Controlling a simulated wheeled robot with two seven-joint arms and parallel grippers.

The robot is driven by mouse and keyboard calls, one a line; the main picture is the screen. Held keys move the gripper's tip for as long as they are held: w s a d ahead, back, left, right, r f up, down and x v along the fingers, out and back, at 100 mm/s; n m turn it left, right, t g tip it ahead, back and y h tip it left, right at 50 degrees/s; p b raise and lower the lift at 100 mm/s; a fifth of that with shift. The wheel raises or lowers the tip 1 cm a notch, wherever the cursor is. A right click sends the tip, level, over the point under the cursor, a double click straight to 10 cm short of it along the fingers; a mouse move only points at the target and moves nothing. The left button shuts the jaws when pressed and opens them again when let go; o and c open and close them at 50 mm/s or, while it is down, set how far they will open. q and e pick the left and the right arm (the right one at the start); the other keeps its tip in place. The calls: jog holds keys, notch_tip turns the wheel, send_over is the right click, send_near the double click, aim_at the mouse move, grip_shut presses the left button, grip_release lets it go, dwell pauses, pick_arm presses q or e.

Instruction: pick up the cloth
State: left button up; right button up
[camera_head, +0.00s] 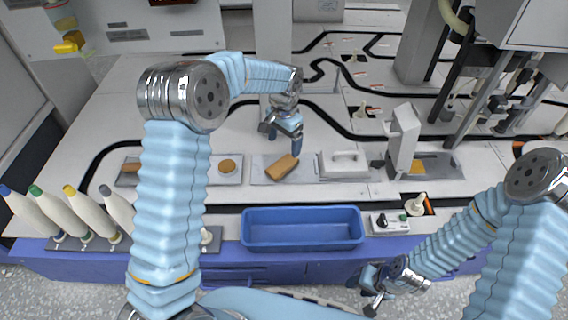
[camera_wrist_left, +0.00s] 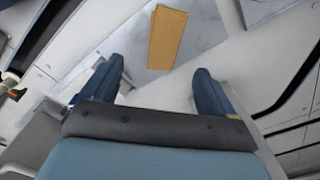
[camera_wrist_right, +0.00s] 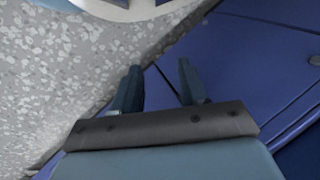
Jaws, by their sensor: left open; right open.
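A tan, flat, oblong piece (camera_head: 282,167), which looks like the folded cloth, lies on a light grey plate (camera_head: 309,164) in the middle of the table. It also shows in the left wrist view (camera_wrist_left: 167,38), beyond the fingertips. My left gripper (camera_head: 284,143) is open and empty, above and just behind the cloth, apart from it. Its fingers are spread in the left wrist view (camera_wrist_left: 158,72). My right gripper (camera_head: 370,291) is low in front of the table's blue front. It is open and empty in the right wrist view (camera_wrist_right: 160,70).
A blue tray (camera_head: 303,246) stands at the front edge. A white block with a handle (camera_head: 344,164) sits right of the cloth, beside a grey upright device (camera_head: 403,140). A round tan piece (camera_head: 227,166) lies to its left.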

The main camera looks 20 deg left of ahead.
pick_arm(q)
send_over(282, 163)
jog(key=f, duration=0.5)
jog(key=shift+s+d, duration=0.2)
jog(key=shift+d, duration=0.15)
jog(key=f, duration=0.1)
jog(key=f+b, duration=0.1)
jog(key=f, duration=0.3)
jog(key=shift+w+a, duration=0.2)
jog(key=shift+a, duration=0.1)
jog(key=c, duration=1.2)
jog(key=shift+r, duration=0.1)
notch_tip(282, 163, up, 4)
jog(key=shift+s+f, duration=0.15)
jog(key=shift+s+d+r+p, duration=0.3)
jog(key=shift+s+r, duration=1.25)
jog(key=shift+s, duration=0.7)
jog(key=shift+s+d+r+p, duration=0.15)
jog(key=shift+s+d+r, duration=0.25)
jog(key=shift+s+r, duration=1.5)
jog(key=shift+s+d+r+p, duration=0.3)
jog(key=shift+s+r, duration=0.85)
jog(key=shift+s, duration=1.45)
